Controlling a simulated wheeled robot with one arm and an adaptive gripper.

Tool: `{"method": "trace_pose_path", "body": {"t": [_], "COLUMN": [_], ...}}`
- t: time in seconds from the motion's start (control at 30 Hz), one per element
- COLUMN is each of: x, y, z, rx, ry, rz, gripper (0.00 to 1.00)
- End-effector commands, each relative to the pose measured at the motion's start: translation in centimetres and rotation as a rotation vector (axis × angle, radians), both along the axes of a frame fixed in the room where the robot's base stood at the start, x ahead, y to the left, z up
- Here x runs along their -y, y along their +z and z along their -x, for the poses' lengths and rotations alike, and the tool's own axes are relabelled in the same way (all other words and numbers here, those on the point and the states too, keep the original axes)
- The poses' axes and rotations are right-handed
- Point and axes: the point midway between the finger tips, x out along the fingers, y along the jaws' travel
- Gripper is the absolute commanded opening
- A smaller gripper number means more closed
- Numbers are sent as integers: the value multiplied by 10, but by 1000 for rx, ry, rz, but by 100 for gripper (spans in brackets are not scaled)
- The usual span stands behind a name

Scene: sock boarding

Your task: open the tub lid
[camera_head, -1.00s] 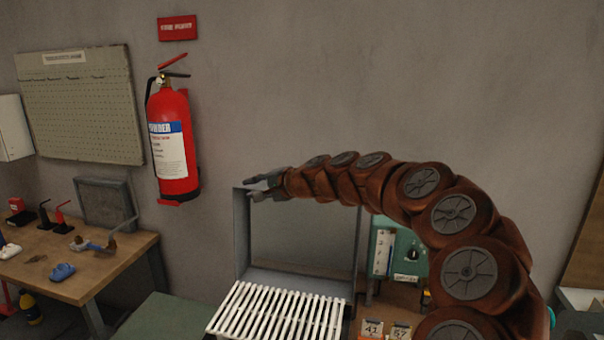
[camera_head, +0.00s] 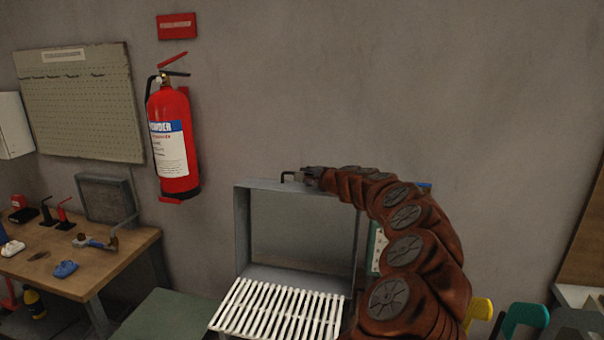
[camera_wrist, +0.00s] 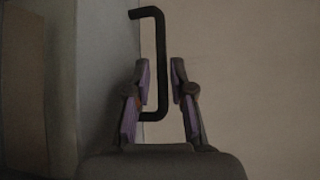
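A black bracket-shaped handle (camera_wrist: 161,65) stands between my two fingers in the wrist view. In the head view the handle (camera_head: 288,176) shows just left of my gripper (camera_head: 305,173), above the top edge of an open grey metal frame (camera_head: 241,235). My gripper also shows in the wrist view (camera_wrist: 161,85). Its fingers are apart, one on each side of the handle's long bar, with small gaps. What the handle is fixed to is hard to tell. No part is clearly recognisable as the tub or its lid.
White slats (camera_head: 277,312) lie in front of the frame. A green flat surface (camera_head: 165,318) is to its left, beside a wooden bench (camera_head: 90,272) with tools. A fire extinguisher (camera_head: 174,140) hangs on the wall. Yellow (camera_head: 480,310) and green (camera_head: 525,318) shapes are at lower right.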

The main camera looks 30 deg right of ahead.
Motion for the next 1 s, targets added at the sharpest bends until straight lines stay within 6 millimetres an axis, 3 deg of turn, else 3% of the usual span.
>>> {"method": "trace_pose_path", "body": {"t": [0.33, 0.8, 1.0], "x": [0, -1, -1], "y": [-5, -6, -6], "z": [-24, -29, -29], "rx": [0, 1, 1], "ry": [-1, 0, 0], "rz": [2, 2, 2], "gripper": [23, 23, 4]}}
